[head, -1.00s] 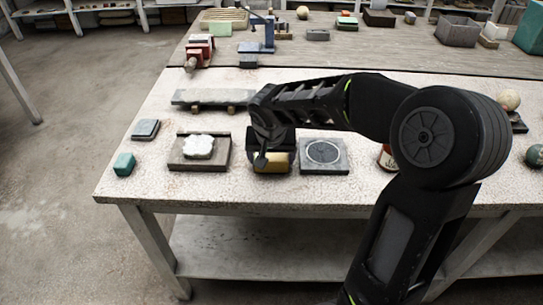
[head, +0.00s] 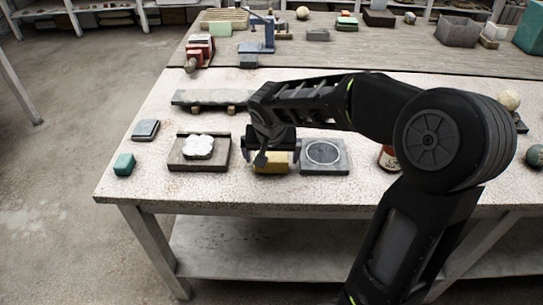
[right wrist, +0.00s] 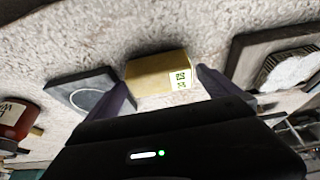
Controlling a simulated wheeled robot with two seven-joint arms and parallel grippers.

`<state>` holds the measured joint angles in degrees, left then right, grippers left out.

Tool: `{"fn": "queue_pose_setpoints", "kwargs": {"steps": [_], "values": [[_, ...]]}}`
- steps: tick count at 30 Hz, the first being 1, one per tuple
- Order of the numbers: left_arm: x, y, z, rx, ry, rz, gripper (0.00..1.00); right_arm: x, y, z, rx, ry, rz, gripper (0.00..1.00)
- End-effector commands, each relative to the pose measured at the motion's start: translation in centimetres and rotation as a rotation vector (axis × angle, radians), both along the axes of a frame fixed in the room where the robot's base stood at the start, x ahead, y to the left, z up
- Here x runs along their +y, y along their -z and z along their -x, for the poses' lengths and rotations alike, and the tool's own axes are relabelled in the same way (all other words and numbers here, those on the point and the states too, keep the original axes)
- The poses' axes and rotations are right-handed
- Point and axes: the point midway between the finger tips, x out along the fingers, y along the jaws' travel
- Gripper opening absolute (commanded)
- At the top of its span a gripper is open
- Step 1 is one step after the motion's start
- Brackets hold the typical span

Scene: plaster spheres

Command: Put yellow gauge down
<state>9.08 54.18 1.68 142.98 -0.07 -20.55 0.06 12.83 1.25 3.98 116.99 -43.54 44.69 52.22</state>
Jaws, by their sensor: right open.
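The yellow gauge (head: 271,163) is a block resting on the pale speckled table, between the plate with the white plaster piece and the plate with the ring mark. In the right wrist view the gauge (right wrist: 158,73) shows a small green and white label on one face. My right gripper (head: 271,158) is just above and around it, with its fingers (right wrist: 160,92) spread on either side and gaps between them and the block. Part of the gauge is hidden by the gripper in the head view. My left gripper is not in view.
A dark plate with a white plaster piece (head: 199,147) is close on the left. A grey plate with a ring (head: 323,155) is close on the right, with a red-brown jar (head: 388,158) beyond it. A stone slab (head: 213,97) lies behind.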

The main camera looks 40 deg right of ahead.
Motion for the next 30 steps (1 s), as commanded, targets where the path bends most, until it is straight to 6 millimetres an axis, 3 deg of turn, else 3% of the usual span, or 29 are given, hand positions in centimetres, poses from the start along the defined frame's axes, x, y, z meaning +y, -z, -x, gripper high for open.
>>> {"fn": "queue_pose_setpoints", "kwargs": {"steps": [15, 21, 30], "values": [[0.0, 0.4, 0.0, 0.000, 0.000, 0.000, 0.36, 2.3, -9.0, 2.9, -0.004, -0.001, 0.000, 1.00], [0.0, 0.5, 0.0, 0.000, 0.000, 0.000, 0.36, 2.7, -10.4, 3.5, 0.000, 0.000, 0.000, 1.00], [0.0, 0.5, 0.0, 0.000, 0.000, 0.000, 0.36, 2.7, -10.4, 3.5, 0.000, 0.000, 0.000, 1.00]]}}
